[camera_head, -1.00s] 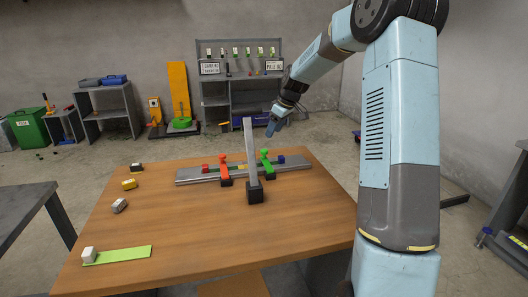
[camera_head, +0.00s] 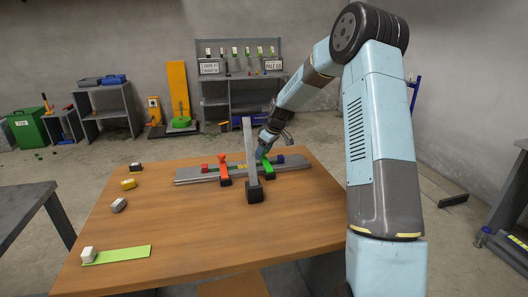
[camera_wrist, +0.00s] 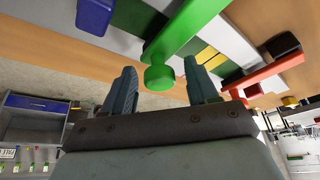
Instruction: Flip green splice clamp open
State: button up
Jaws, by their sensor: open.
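The green splice clamp (camera_head: 267,169) stands on the grey rail (camera_head: 292,166) right of the upright grey post. In the wrist view the clamp's green lever (camera_wrist: 188,28) ends in a round green knob (camera_wrist: 159,77). My gripper (camera_head: 262,154) is down at the clamp and hides its upper part in the head view. In the wrist view my gripper (camera_wrist: 160,88) is open, with the knob between its two fingers and a gap on either side. I cannot tell whether the clamp is tilted.
A red clamp (camera_head: 224,171) stands left of the grey post (camera_head: 249,150) with its black foot. A blue block (camera_head: 281,158) sits on the rail to the right and a red block (camera_head: 205,168) to the left. Small blocks and a green strip (camera_head: 125,255) lie on the table's left side.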

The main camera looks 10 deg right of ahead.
jog(key=shift+c, duration=0.2)
jog(key=shift+d, duration=0.1)
grip_shut()
